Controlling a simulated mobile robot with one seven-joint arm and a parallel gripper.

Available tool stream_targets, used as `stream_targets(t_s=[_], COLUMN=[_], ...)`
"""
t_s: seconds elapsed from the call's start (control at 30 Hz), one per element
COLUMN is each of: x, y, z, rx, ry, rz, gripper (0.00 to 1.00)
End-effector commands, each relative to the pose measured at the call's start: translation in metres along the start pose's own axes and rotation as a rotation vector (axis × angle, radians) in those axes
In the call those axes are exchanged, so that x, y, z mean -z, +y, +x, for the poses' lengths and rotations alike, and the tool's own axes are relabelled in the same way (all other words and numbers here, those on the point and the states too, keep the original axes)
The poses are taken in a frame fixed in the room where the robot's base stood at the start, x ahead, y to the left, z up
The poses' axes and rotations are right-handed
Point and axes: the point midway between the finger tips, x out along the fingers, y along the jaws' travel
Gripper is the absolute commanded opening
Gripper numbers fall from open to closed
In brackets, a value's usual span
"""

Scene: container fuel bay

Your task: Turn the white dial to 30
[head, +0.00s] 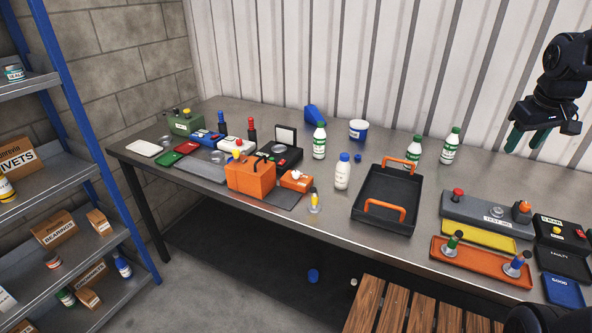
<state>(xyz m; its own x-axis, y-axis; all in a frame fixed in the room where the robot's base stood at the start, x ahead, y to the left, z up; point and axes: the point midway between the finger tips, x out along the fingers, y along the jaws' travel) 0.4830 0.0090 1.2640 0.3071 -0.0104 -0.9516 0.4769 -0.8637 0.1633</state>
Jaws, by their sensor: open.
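A small orange box (293,183) stands on the metal workbench, left of the middle, and a small white knob (296,174) that looks like the white dial sits on its top. Its scale and the number it points at are too small to read. My gripper (527,141) is at the upper right, raised above the bench's right part in front of the corrugated wall. Its two dark green fingers point down and are apart, with nothing between them. It is far to the right of the dial and touches nothing.
A larger orange box (250,178) stands left of the dial's box. A white bottle (342,172) and a black tray with orange handles (387,205) are to its right. A grey test unit (480,212) lies below my gripper. Blue-framed shelves (60,185) stand at left.

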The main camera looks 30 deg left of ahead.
Motion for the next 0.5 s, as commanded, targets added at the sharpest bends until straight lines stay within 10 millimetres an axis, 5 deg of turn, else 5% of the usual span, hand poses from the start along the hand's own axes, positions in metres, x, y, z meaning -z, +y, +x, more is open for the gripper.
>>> stream_targets(t_s=[0.5], x=[0.158], y=[-0.103], z=[0.032], rx=[0.067], ry=[-0.059], rz=[-0.606], gripper=[0.48])
